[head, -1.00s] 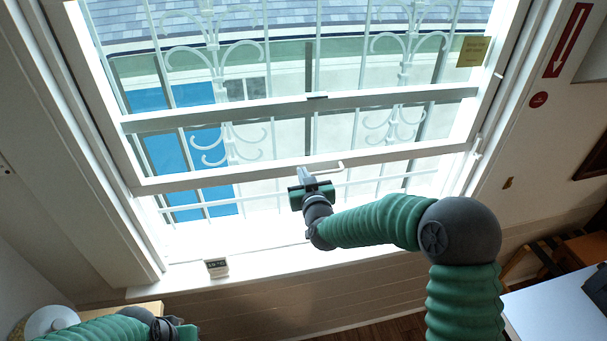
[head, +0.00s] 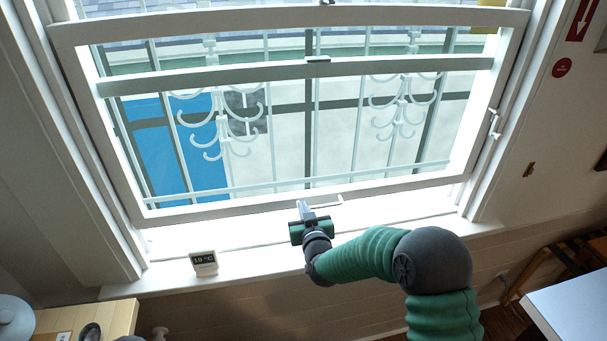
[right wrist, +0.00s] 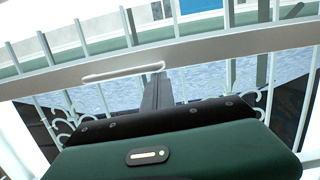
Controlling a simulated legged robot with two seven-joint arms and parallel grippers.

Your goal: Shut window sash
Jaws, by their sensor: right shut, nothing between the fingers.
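The window sash (head: 240,206) is a white framed pane with a pale bar handle (head: 328,203) on its bottom rail. The rail is close above the white sill (head: 350,240); I cannot tell whether a gap is left between them. My right gripper (head: 304,207) is shut and empty, at the left end of the handle. In the right wrist view the shut fingers (right wrist: 157,88) reach up to one end of the handle (right wrist: 115,75); whether they touch it is unclear. My left gripper is not in view.
A small thermometer display (head: 203,262) stands on the sill at the left. A wooden surface (head: 100,315) with a white pot is at the lower left. A white table (head: 575,305) is at the lower right. White ironwork bars (head: 220,120) stand outside the window.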

